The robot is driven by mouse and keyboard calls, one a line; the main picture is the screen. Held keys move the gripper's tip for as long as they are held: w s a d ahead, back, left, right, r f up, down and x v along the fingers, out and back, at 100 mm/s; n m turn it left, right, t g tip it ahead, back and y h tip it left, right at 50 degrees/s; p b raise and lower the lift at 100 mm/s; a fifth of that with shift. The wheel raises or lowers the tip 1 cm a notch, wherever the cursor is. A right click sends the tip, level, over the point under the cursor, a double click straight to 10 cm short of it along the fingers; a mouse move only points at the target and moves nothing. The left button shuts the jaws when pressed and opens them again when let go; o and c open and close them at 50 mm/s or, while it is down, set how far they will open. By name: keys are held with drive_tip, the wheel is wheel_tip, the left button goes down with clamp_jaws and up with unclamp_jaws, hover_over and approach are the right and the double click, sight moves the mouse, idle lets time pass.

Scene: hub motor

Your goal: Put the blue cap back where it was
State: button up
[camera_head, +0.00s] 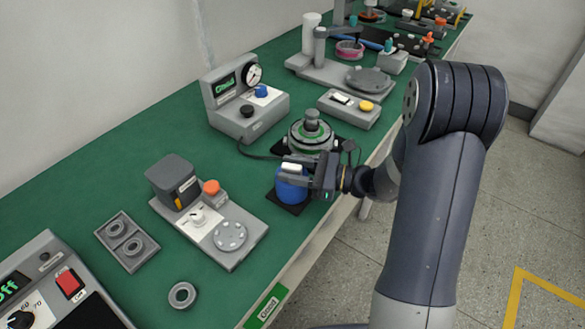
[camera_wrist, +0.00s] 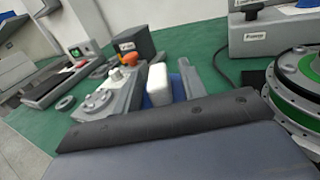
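The blue cap (camera_head: 291,188) is a round blue piece at the black mat (camera_head: 288,208) near the table's front edge. Its upper part is hidden by my gripper (camera_head: 303,172), which reaches in from the right. In the wrist view the blue cap (camera_wrist: 177,88) shows between and behind the white-padded finger and the grey finger of my gripper (camera_wrist: 173,83). The fingers are at the cap, but I cannot tell whether they press on it. I also cannot tell whether the cap rests on the mat or is held just above it.
A grey-green round motor unit (camera_head: 311,137) stands right behind my gripper. A gauge box (camera_head: 245,100) is further back. A grey station with an orange knob (camera_head: 211,187) and a disc plate (camera_head: 229,236) is to the left. Bare green table lies between them.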

drive_tip(key=shift+r, duration=0.25)
drive_tip(key=v, duration=1.2)
